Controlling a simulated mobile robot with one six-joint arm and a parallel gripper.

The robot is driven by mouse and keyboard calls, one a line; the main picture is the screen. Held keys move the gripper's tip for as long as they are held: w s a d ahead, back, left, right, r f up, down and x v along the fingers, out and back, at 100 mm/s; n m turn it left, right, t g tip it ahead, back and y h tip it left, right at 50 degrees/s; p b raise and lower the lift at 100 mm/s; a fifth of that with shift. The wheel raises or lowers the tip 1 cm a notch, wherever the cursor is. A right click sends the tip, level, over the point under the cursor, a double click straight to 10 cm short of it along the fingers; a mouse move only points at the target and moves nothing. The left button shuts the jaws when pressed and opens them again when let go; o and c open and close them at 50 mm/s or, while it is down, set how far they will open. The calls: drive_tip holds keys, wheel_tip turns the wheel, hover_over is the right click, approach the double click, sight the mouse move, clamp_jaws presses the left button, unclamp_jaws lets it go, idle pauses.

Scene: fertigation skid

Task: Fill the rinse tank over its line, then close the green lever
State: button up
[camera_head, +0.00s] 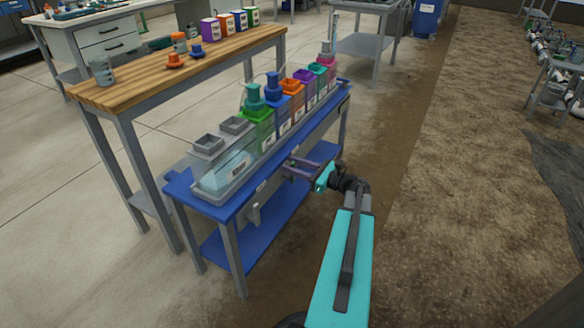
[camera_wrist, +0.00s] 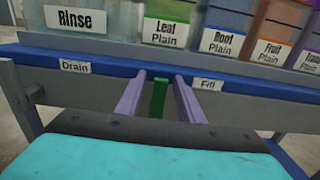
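The clear rinse tank (camera_head: 240,165) stands at the near end of the blue-topped skid. It has pale bluish contents, but I cannot make out its line or the level against it. Its "Rinse" label (camera_wrist: 75,19) shows in the wrist view. The green lever (camera_wrist: 158,98) stands upright below the skid's edge, left of the "Fill" label (camera_wrist: 208,85). My gripper (camera_wrist: 158,92) is open, with one purple finger on each side of the lever and small gaps visible. The head view shows my gripper (camera_head: 300,169) at the skid's front; the lever is not clear there.
Coloured tanks, such as the green tank (camera_head: 259,127), continue along the skid. A wooden-topped bench (camera_head: 180,70) stands behind.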

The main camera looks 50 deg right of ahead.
clamp_jaws()
drive_tip(key=shift+a, duration=0.45)
drive_tip(key=shift+d, duration=0.35)
